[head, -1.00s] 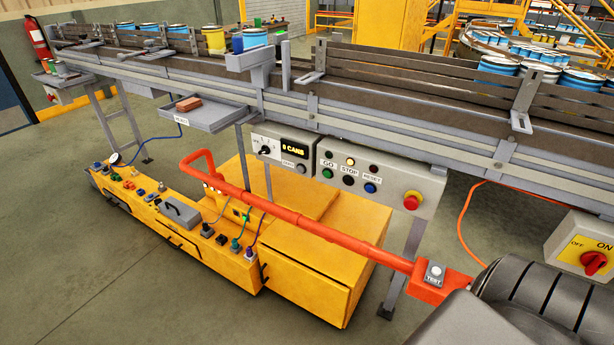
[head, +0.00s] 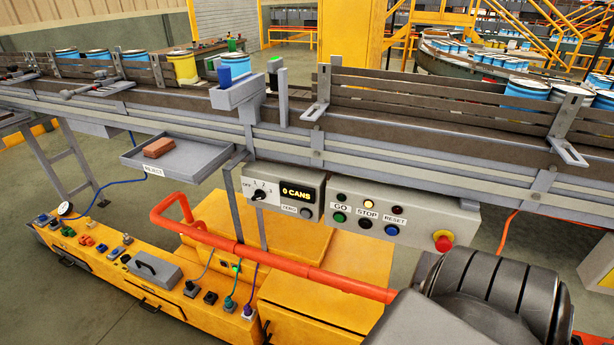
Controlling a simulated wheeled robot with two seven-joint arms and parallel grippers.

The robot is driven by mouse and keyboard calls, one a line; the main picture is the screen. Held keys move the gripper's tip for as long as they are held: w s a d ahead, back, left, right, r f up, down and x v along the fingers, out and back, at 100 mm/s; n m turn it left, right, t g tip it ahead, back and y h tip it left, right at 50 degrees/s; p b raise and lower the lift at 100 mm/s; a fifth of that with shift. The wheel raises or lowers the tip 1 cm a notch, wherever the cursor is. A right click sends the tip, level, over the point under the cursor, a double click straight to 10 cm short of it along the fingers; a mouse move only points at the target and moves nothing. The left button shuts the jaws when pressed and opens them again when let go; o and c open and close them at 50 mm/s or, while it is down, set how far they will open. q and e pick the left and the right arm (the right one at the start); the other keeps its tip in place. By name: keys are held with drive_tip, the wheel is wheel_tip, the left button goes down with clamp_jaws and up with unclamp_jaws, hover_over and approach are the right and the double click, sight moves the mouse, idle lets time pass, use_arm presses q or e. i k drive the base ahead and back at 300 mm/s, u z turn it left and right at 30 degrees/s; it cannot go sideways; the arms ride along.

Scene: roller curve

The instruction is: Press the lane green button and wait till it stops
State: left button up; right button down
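The control box (head: 459,226) hangs under the conveyor's front side. Its green button (head: 338,217) sits under the label GO. A black button (head: 365,223) sits under STOP and a blue button (head: 391,230) under RESET. The lamp above STOP is lit yellow; the lamps above GO and RESET look dark. A red mushroom button (head: 443,240) is at the box's right end. The counter (head: 296,194) beside it reads "0 CANS". A dark grey part of my arm shows at the lower right, below the box. Neither gripper is in view.
The conveyor (head: 200,102) crosses the view and carries several cans, with a yellow can (head: 182,68) at left. A reject tray (head: 205,160) holding a brown block (head: 158,147) juts out. A yellow cabinet (head: 320,310) with an orange-red rail (head: 270,258) stands below.

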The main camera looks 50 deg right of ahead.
sight(339, 217)
drive_tip(key=i, duration=1.85)
drive_tip(key=z, duration=2.55)
